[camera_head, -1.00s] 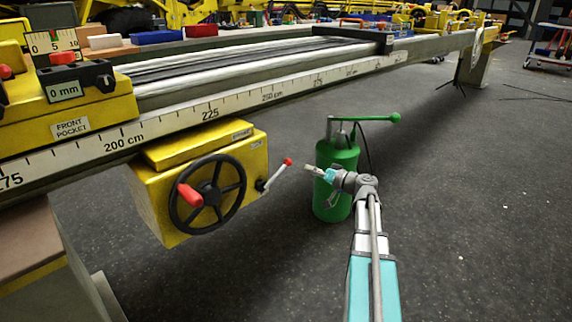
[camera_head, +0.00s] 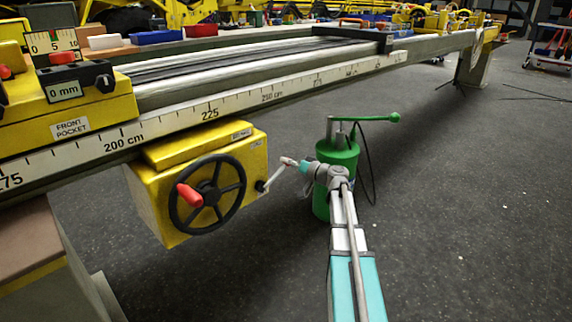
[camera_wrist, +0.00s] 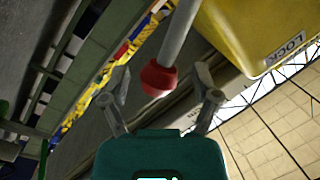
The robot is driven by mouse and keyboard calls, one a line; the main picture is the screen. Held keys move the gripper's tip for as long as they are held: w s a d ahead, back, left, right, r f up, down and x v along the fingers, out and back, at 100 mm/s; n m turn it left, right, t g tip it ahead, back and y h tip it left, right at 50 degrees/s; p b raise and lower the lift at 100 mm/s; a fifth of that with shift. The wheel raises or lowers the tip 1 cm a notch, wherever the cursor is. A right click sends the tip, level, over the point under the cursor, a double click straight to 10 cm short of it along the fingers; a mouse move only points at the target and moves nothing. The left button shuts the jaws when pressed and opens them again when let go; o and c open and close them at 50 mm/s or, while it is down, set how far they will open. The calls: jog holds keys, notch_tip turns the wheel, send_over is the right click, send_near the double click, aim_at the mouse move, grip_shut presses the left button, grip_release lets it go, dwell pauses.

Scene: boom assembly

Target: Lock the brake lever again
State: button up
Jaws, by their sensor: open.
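The brake lever (camera_head: 273,180) is a thin metal rod on the right side of the yellow brake box (camera_head: 150,195), slanting up to the right. Its red knob shows in the wrist view (camera_wrist: 159,78), between the two open fingers of my gripper (camera_wrist: 162,88). In the head view my gripper (camera_head: 297,163) is at the lever's tip and covers most of the knob. The fingers stand apart on both sides of the knob; whether either touches it cannot be told. A LOCK label (camera_wrist: 284,50) is on the yellow box in the wrist view.
A black handwheel (camera_head: 207,194) with a red handle (camera_head: 190,195) is on the box's front. A green pump canister (camera_head: 338,158) with a green handle stands close behind my gripper. The long ruled beam (camera_head: 230,112) runs above. Floor to the right is clear.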

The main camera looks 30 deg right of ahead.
grip_shut()
jog(key=shift+a, duration=0.25)
jog(key=shift+w+r, duration=0.1)
